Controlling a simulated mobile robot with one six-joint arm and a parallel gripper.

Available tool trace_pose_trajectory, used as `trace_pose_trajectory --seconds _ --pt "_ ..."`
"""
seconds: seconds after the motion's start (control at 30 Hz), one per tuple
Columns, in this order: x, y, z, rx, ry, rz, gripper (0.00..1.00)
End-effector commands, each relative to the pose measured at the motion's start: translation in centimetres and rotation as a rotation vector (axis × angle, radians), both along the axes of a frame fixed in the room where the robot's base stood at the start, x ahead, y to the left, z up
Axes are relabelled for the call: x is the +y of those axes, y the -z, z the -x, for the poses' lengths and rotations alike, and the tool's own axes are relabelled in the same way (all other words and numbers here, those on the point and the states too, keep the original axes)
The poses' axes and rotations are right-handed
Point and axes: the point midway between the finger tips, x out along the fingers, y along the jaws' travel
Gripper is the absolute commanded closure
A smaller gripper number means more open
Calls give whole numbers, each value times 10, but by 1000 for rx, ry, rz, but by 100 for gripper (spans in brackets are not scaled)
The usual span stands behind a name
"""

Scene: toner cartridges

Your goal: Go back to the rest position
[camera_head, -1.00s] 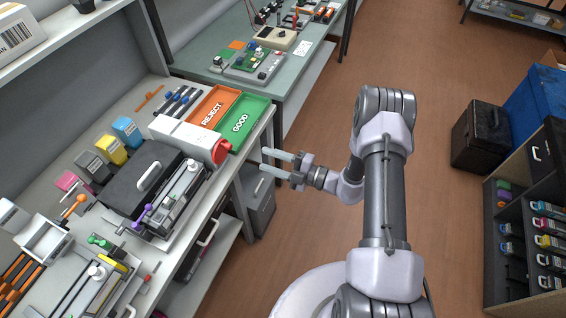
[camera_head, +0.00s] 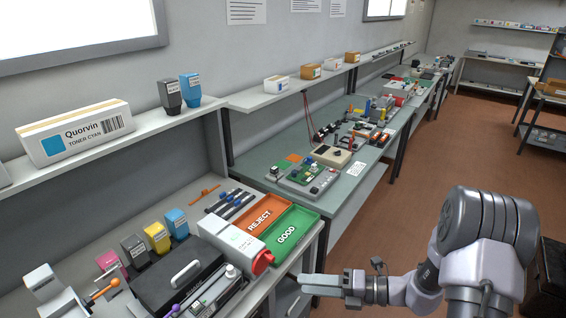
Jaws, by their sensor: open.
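My gripper (camera_head: 312,285) is at the lower middle of the head view, in front of the bench's right end. Its fingers point left and are apart, with nothing seen between them. My arm reaches in from the lower right, folded at the elbow. The green GOOD tray (camera_head: 293,227) and the orange REJECT tray (camera_head: 262,209) lie on the bench behind the gripper. A white device with a red end (camera_head: 258,264) lies left of the trays, close to the fingertips in the picture. I cannot tell the exact gap.
A black box with a handle (camera_head: 177,272) and several toner bottles (camera_head: 158,237) stand on the bench at left. A shelf above holds a Quorvin toner carton (camera_head: 75,134). A second bench with electronics (camera_head: 310,178) runs behind.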

Motion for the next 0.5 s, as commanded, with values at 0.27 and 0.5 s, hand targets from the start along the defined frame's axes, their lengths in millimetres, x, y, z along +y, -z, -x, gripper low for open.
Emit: trace_pose_trajectory --seconds 0.27,0.5 --pt "40 -60 130 -1103 -918 753 56" --pt "3 -74 191 -1880 -1674 1258 56"
